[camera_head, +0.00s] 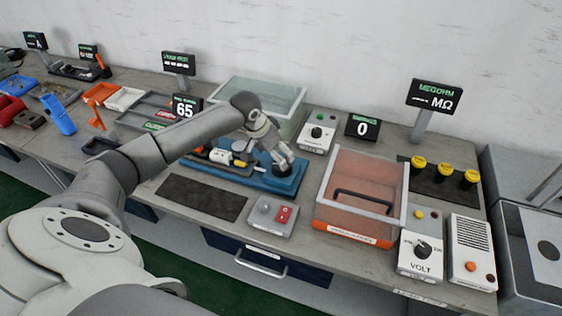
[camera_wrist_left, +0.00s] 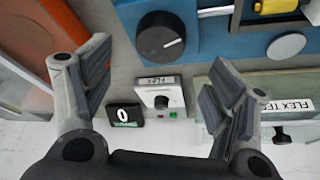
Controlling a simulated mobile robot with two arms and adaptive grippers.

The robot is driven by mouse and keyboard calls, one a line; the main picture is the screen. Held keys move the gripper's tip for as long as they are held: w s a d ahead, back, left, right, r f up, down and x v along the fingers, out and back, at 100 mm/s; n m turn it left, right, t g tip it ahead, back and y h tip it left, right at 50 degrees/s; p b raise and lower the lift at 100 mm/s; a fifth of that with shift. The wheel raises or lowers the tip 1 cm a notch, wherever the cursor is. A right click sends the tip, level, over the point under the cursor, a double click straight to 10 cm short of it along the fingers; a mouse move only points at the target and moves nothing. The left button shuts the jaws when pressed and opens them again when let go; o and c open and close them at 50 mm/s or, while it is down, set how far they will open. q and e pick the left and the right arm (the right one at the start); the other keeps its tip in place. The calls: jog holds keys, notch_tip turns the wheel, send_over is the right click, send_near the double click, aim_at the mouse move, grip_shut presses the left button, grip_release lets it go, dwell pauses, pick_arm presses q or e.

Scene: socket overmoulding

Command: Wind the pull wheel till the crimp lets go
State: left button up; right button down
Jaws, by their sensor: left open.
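The blue pull fixture (camera_head: 262,187) lies on the bench in the middle of the head view. A black round wheel with a pale pointer line (camera_wrist_left: 160,40) sits on its blue body in the left wrist view. In the head view the wheel (camera_head: 284,170) is partly hidden under my left gripper (camera_head: 283,152). The wrist view shows my left gripper (camera_wrist_left: 158,68) open, its fingers apart on either side of the wheel and not visibly touching it. A yellow part (camera_wrist_left: 276,6) is cut off by that view's top edge; the crimp itself cannot be made out. My right gripper is not in view.
A clear-lidded orange box (camera_head: 357,240) stands right of the fixture. Behind are a glass-sided tank (camera_head: 290,97), a dial box (camera_head: 318,132) and a display reading 0 (camera_head: 362,128).

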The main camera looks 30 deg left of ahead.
pick_arm(q)
jog(key=shift+p+x, duration=0.35)
jog(key=shift+x, duration=3.2)
jog(key=shift+r, duration=0.1)
jog(key=shift+c, duration=0.4)
jog(key=c, duration=0.9)
jog(key=shift+c, duration=0.2)
jog(key=shift+m, duration=0.4)
jog(key=m+h+b, duration=0.1)
jog(key=m, duration=0.1)
jog(key=shift+a+m+b, duration=0.1)
jog(key=shift+m+b, duration=0.2)
jog(key=shift+b, duration=0.05)
jog(key=shift+m+g+h+b, duration=0.5)
jog(key=shift+m+b, duration=0.35)
jog(key=shift+m, duration=0.45)
